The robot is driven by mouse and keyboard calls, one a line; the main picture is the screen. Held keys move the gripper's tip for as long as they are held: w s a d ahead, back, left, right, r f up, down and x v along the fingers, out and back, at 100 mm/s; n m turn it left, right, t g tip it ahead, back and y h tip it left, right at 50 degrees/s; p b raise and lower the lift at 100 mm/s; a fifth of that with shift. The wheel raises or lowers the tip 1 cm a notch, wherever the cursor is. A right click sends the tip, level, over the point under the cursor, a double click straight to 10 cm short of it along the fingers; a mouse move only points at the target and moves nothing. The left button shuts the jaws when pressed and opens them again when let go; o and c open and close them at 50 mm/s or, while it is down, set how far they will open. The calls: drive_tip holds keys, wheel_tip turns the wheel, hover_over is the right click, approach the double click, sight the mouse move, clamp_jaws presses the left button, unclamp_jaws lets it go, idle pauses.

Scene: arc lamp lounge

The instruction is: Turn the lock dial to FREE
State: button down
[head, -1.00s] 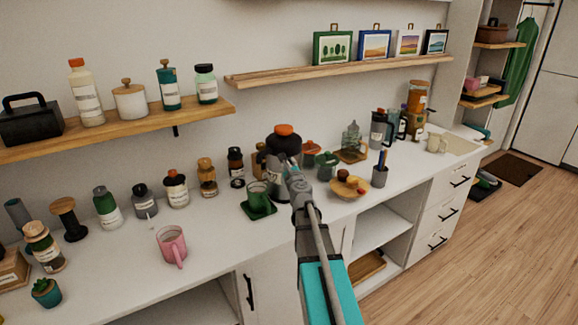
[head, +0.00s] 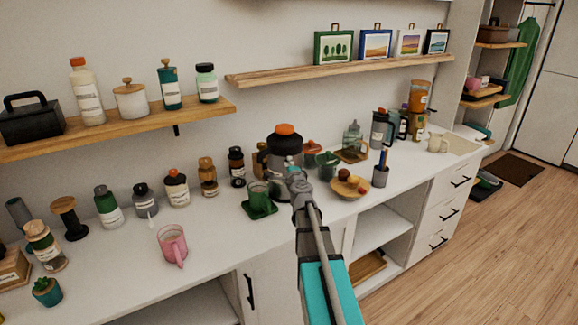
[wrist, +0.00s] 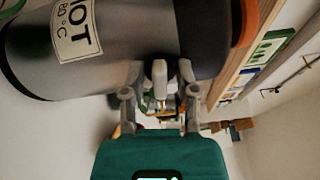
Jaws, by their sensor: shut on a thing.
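A grey pot (head: 282,146) with a dark upper part and an orange top (head: 285,129) stands on the counter. In the wrist view the pot (wrist: 125,45) appears sideways, with a label reading "HOT" and "80 °C". My gripper (head: 291,168) is at the pot's front. In the wrist view my gripper (wrist: 160,85) is shut on a small pale grey dial (wrist: 158,72) at the pot's dark upper part. No lock marking or FREE mark is readable, so I cannot tell the dial's setting.
A wooden bowl of fruit (head: 350,190) is to the right. A pink mug (head: 171,243) is at the front left. A wall shelf (head: 340,70) runs above the pot.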

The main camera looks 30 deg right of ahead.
drive_tip(key=shift+a+n, duration=0.1)
drive_tip(key=shift+n, duration=0.8)
drive_tip(key=c, duration=0.7)
unclamp_jaws()
drive_tip(key=shift+s, duration=0.1)
drive_tip(key=v, duration=1.1)
drive_tip(key=shift+s+a, duration=0.15)
drive_tip(key=shift+s, duration=0.2)
